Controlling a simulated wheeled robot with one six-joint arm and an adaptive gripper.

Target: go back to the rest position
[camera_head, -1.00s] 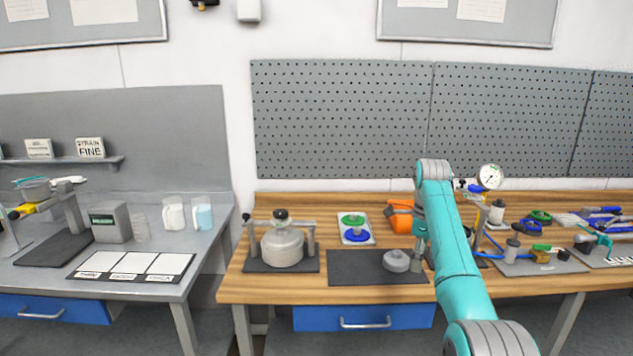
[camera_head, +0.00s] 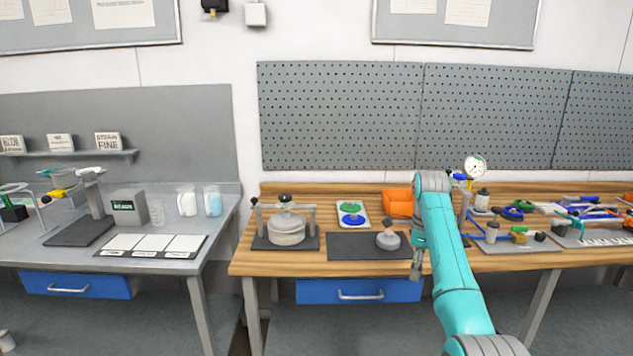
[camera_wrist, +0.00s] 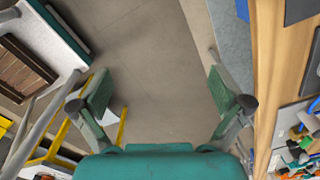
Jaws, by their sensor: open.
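My gripper (camera_head: 416,265) hangs at the front edge of the wooden bench (camera_head: 300,277), at the end of my teal arm. The wrist view shows my gripper (camera_wrist: 165,97) open, its two green-padded fingers wide apart, with only floor between them. On the bench, a grey lid-like part with a knob (camera_head: 388,241) sits on the dark mat (camera_head: 350,246), left of my gripper and apart from it. A grey drum (camera_head: 287,229) stands between two posts at the left of the bench.
A tray with green and blue discs (camera_head: 352,214) and an orange object (camera_head: 398,202) lie behind the mat. A dial gauge (camera_head: 475,166) and several tools stand right of my arm. The wrist view shows the bench edge (camera_wrist: 262,80) at right and a yellow frame (camera_wrist: 50,150) at lower left.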

